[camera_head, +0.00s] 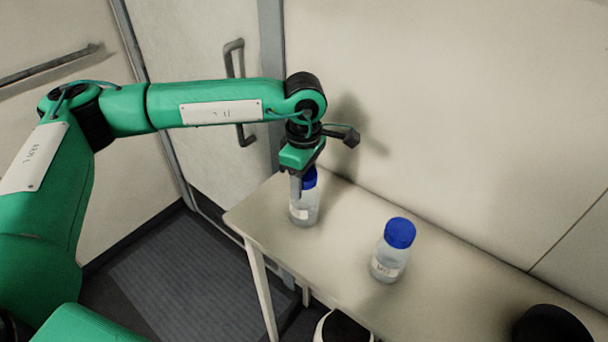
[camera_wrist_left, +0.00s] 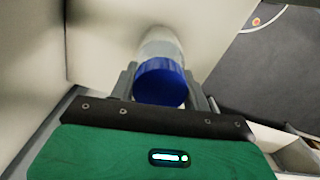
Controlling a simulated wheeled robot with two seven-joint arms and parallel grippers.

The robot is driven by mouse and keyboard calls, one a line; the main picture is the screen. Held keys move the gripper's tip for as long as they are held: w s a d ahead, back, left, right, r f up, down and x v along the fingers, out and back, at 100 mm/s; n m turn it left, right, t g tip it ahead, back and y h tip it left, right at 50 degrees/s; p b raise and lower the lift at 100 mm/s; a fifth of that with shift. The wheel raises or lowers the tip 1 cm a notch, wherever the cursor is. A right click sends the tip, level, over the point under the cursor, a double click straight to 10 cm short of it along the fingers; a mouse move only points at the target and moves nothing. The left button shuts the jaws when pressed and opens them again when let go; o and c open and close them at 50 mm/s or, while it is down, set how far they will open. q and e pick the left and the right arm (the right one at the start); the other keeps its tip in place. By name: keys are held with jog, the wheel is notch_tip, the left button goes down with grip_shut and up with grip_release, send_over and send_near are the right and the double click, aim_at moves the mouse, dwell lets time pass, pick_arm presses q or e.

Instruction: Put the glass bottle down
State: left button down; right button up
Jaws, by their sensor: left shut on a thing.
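A clear glass bottle (camera_head: 304,208) with a blue cap and a white label is upright at the far left end of the table (camera_head: 341,242). My left gripper (camera_head: 300,183) is shut on it near the cap, from above. Whether the bottle's base touches the table top I cannot tell. In the left wrist view the bottle's blue cap (camera_wrist_left: 160,82) lies between the two fingers. A second glass bottle (camera_head: 390,256) with a blue cap stands on the table to the right, apart from the gripper. My right gripper does not show.
A dark round object (camera_head: 551,325) is at the lower right. A wall runs behind the table, and a door with a handle (camera_head: 234,92) is at the left. The table top between the two bottles is clear. A dark floor mat (camera_head: 190,267) lies left of the table.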

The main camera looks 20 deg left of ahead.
pick_arm(q)
jog(key=shift+f, duration=0.1)
jog(key=c, duration=0.7)
grip_release()
jog(key=shift+o, duration=0.2)
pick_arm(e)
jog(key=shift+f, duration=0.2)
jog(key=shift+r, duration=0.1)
pick_arm(q)
jog(key=shift+r, duration=0.3)
notch_tip(320, 180, up, 8)
jog(key=b, duration=0.2)
jog(key=shift+d+r+b, duration=0.1)
jog(key=shift+r+b, duration=0.1)
jog(key=shift+b, duration=0.2)
notch_tip(320, 180, up, 3)
jog(key=shift+r, duration=0.2)
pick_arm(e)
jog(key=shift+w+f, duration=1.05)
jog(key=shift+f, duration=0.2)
